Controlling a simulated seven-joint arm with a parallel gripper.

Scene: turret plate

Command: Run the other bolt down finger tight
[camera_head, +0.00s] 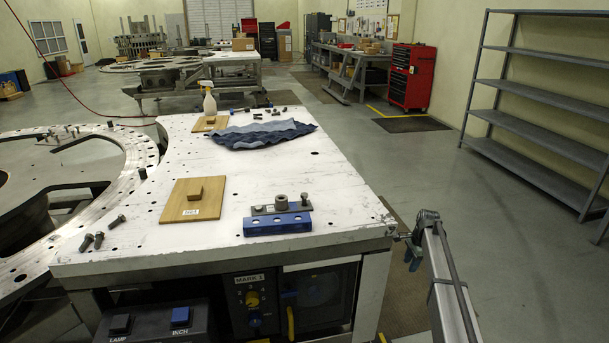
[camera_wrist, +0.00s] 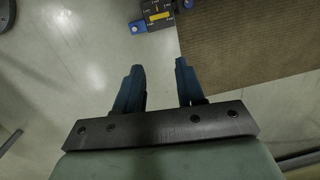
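A blue block (camera_head: 277,224) lies near the front right of the white table. A grey plate (camera_head: 268,210) with a round steel collar (camera_head: 281,202) sits at its back edge. An upright bolt (camera_head: 304,199) stands at the plate's right end; how deep it sits I cannot tell. The plate's left end shows a small dark spot, too small to identify. Loose bolts (camera_head: 117,221) lie at the table's front left. My gripper (camera_wrist: 158,63) is open and empty, its two blue fingers apart above the floor. In the head view it hangs beyond the table's right edge, partly hidden.
The white table (camera_head: 240,178) carries two wooden boards (camera_head: 178,210), a blue cloth (camera_head: 262,134), a spray bottle (camera_head: 209,103) and small parts behind. A large drilled ring (camera_head: 120,150) adjoins on the left. A brown mat (camera_wrist: 240,45) lies on the floor. Grey shelves (camera_head: 545,95) stand right.

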